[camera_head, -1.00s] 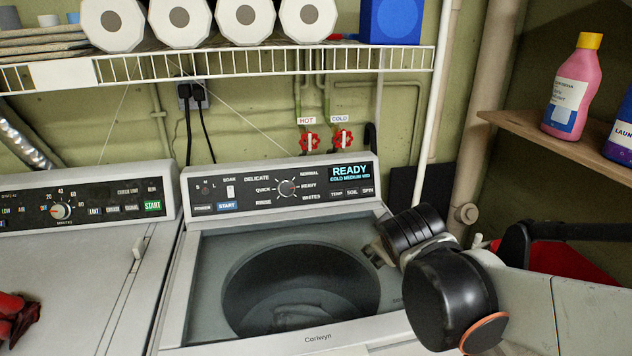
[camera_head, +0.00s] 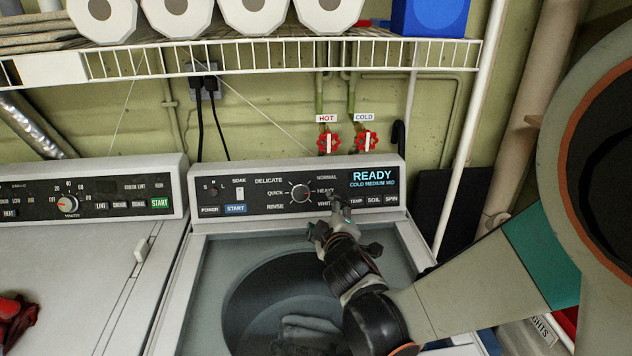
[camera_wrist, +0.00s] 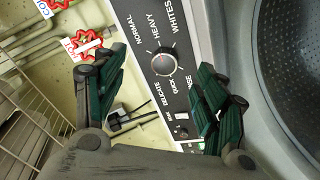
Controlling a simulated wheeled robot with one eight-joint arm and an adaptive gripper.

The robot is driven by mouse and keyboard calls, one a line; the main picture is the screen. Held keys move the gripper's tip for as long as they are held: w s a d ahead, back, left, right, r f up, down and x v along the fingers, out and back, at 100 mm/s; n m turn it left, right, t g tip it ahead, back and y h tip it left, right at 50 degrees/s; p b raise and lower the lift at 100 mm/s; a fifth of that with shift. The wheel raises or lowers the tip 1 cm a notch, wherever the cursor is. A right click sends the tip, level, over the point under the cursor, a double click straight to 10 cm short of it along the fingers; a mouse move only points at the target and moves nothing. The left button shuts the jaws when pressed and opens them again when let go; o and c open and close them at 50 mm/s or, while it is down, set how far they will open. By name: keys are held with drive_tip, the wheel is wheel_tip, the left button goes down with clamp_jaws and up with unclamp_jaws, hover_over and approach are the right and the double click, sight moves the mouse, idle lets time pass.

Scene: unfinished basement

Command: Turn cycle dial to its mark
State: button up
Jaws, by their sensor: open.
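The cycle dial (camera_head: 300,192) is a round dark knob with a light rim on the washer's black control panel (camera_head: 260,207). Labels such as Delicate, Quick, Rinse, Normal, Heavy and Whites surround it. In the wrist view the dial (camera_wrist: 163,63) lies ahead, between and beyond the fingers. My gripper (camera_head: 328,215) is open and empty, just below and right of the dial in the head view, partly covering the Whites label. In the wrist view my gripper (camera_wrist: 160,95) shows its two green-padded fingers spread apart, not touching the dial. The washer display (camera_head: 374,178) reads READY, COLD MEDIUM MID.
The open washer tub (camera_head: 250,305) holds grey cloth below my arm. Red hot (camera_head: 328,142) and cold (camera_head: 366,141) valves sit on the wall behind the panel. A wire shelf (camera_head: 270,56) with white rolls hangs above. A dryer (camera_head: 80,260) stands at left.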

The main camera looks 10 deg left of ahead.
sight(301, 194)
drive_tip(key=shift+y, duration=0.8)
drive_tip(key=w+a+f+b, duration=0.1)
drive_tip(key=w+a, duration=0.1)
drive_tip(key=w, duration=0.1)
drive_tip(key=w+a+f+b, duration=0.1)
drive_tip(key=w+a, duration=0.2)
drive_tip(key=w, duration=0.1)
drive_tip(key=w+a+f+b, duration=0.1)
drive_tip(key=w+a, duration=0.2)
drive_tip(key=w, duration=0.1)
drive_tip(key=shift+w, duration=0.1)
drive_tip(key=c, duration=1.1)
